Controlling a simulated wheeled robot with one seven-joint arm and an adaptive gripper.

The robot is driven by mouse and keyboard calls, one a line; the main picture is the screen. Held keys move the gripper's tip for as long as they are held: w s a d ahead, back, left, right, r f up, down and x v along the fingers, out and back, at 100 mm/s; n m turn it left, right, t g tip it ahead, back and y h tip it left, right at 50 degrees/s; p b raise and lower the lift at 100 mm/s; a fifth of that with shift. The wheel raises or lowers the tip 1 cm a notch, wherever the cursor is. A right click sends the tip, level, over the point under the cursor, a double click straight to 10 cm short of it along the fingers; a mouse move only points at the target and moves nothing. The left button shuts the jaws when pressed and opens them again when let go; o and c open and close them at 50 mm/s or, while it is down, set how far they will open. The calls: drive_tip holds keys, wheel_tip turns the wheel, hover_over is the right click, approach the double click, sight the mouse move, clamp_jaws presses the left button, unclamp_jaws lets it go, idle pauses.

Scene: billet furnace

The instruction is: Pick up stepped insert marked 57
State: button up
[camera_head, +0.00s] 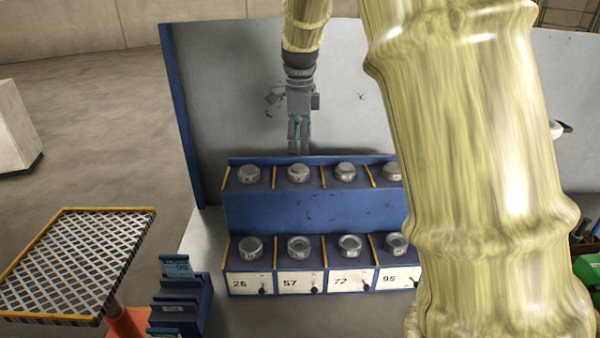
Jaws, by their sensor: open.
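A blue two-tier rack (312,212) holds round metal inserts in bays split by orange dividers. The insert in the lower bay with plate 57 (299,246) is a short grey cylinder, second from left in the front row. Another insert (298,172) sits behind it on the upper tier, with no number plate visible. My gripper (299,150) points down just above and behind that upper insert in the picture. It is open and holds nothing. The exact gap between fingertips and insert cannot be told.
Front plates read 26 (243,283), 57 (293,283), 72 and 95. My arm hides the rack's right end. A grey panel (220,100) stands behind. At left are a mesh-topped stand (75,260) and a blue stepped holder (185,305). A green object (588,270) is at right.

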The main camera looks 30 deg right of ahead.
sight(299, 167)
drive_tip(key=f, duration=0.3)
drive_tip(key=shift+w+a+f+p, duration=0.1)
drive_tip(key=shift+w+f+p, duration=0.05)
drive_tip(key=shift+w+p, duration=0.2)
drive_tip(key=shift+s+f+p, duration=0.3)
drive_tip(key=shift+f+p, duration=0.15)
drive_tip(key=shift+p, duration=0.05)
wheel_tip(299, 167, down, 4)
drive_tip(key=shift+p, duration=1)
drive_tip(key=shift+f, duration=0.25)
drive_tip(key=c, duration=1)
drive_tip(key=shift+c, duration=0.8)
drive_tip(key=shift+r, duration=0.15)
